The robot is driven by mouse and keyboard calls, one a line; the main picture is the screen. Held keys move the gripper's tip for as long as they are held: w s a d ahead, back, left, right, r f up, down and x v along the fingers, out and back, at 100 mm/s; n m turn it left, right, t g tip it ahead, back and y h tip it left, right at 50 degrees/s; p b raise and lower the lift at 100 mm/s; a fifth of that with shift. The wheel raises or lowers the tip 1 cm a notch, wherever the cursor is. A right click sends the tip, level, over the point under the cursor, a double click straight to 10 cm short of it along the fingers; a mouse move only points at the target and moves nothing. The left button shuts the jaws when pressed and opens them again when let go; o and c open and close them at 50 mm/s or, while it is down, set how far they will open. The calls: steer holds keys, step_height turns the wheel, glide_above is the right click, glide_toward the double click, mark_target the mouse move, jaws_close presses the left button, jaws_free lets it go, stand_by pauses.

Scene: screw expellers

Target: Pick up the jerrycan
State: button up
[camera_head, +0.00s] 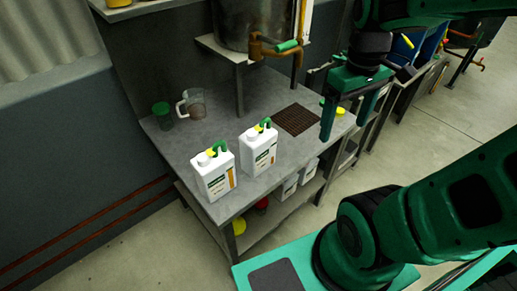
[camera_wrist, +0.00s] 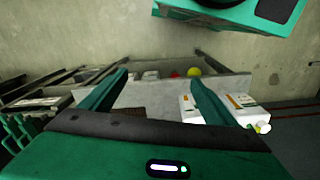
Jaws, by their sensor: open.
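Two white jerrycans stand upright on the grey workbench (camera_head: 213,131). The left jerrycan (camera_head: 214,176) is near the front edge and the right jerrycan (camera_head: 259,152) is beside it, apart; both have green handles and yellow-and-white tops. My gripper (camera_head: 345,119) is open and empty, above the right part of the bench, to the right of both jerrycans. In the wrist view its fingers (camera_wrist: 158,92) point toward the bench; one jerrycan (camera_wrist: 244,111) shows right of the right finger, and another (camera_wrist: 186,104) is partly hidden behind that finger.
A clear jug (camera_head: 194,104) and a green-lidded cup (camera_head: 162,113) stand at the back left. A large metal vessel (camera_head: 248,22) with a tap (camera_head: 275,47) rises behind. A dark grate (camera_head: 297,119) lies near my gripper. White containers (camera_head: 290,186) sit on the lower shelf.

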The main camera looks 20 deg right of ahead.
steer(key=w+a+n, duration=0.8)
steer(key=w+n, duration=0.2)
steer(key=n, duration=0.9)
glide_above(263, 121)
steer(key=f, duration=0.2)
steer(key=shift+w+f, duration=0.3)
steer(key=shift+w+d+f, duration=0.1)
steer(key=shift+w+f, duration=0.05)
steer(key=shift+f, duration=0.2)
step_height(263, 121, down, 6)
steer(key=shift+d+r, duration=0.1)
steer(key=shift+a+f, duration=0.15)
steer(key=shift+f, duration=1.2)
steer(key=shift+a+f, duration=0.1)
steer(key=shift+f, duration=1.2)
steer(key=c, duration=1.5)
